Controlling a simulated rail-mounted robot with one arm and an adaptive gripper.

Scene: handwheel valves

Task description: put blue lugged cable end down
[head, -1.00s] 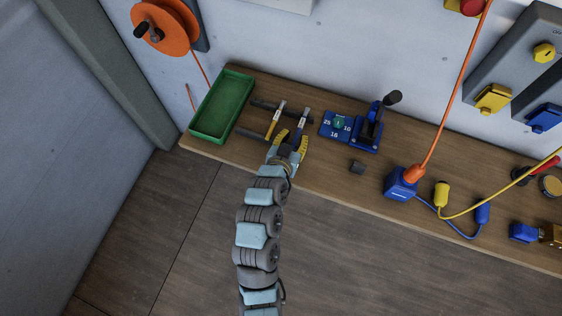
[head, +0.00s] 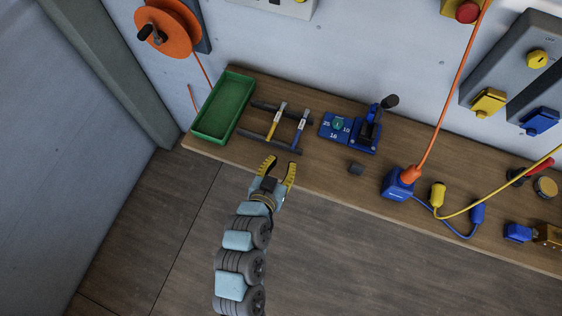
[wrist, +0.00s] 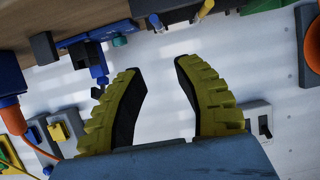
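The blue lugged cable end (head: 301,127) lies across two dark rests on the bench, with its light metal lug at the far end. A yellow lugged cable end (head: 276,121) lies beside it on the left, on the same rests. My gripper (head: 279,163) is open and empty, in front of the near rest and apart from both cable ends. In the wrist view, the yellow fingers (wrist: 161,65) stand wide apart with nothing between them.
A green tray (head: 241,107) stands left of the rests. A blue box with an orange plug (head: 398,184) is farther right. The floor in front is clear.

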